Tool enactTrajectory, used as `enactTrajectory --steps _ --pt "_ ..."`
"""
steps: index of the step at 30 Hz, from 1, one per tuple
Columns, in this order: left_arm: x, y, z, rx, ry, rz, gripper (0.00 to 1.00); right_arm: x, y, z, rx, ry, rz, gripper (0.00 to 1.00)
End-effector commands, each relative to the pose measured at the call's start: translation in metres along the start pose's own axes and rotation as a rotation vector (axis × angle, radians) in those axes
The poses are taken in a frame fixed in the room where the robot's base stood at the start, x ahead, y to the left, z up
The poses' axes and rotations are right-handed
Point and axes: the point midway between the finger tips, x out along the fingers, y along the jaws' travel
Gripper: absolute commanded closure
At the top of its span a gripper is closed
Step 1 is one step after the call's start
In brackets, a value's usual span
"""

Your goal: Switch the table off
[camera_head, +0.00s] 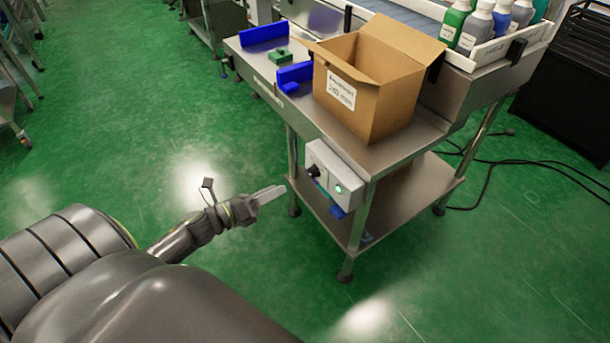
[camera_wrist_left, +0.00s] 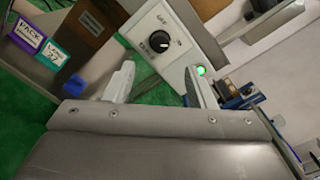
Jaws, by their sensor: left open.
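The metal table (camera_head: 400,135) stands right of centre in the head view. A light grey control box (camera_head: 333,175) is fixed on its front side, with a black rotary knob (camera_head: 314,171) and a lit green light (camera_head: 339,189). In the left wrist view the knob (camera_wrist_left: 160,41) and the green light (camera_wrist_left: 201,71) show ahead of the fingers. My left gripper (camera_head: 270,194) is left of the box and apart from it. In the wrist view its fingers (camera_wrist_left: 160,82) are spread with nothing between them. My right gripper is not in view.
An open cardboard box (camera_head: 365,85) stands on the table near blue guides (camera_head: 295,76). Bottles (camera_head: 473,28) stand in a white tray at the back right. A lower shelf (camera_head: 405,190) lies under the tabletop. The green floor around my left arm is clear.

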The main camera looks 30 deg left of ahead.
Motion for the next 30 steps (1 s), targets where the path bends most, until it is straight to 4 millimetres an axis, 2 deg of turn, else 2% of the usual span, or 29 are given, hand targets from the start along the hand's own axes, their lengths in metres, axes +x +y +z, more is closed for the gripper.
enactTrajectory --steps 6,15,21,28,30 --pt "0.046 -0.002 0.002 -0.003 -0.004 -0.002 0.50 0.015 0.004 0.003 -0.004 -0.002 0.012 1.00" --pt "0.090 0.000 0.001 -0.003 -0.002 0.001 0.50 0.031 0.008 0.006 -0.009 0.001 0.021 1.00" --pt "0.099 0.000 0.000 -0.002 -0.001 0.001 0.50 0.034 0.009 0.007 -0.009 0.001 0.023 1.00" --pt "0.099 0.000 0.000 -0.002 0.000 0.001 0.50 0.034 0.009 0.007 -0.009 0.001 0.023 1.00" --pt "0.099 0.000 0.000 -0.002 0.000 0.001 0.58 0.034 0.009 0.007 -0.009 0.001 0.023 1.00"
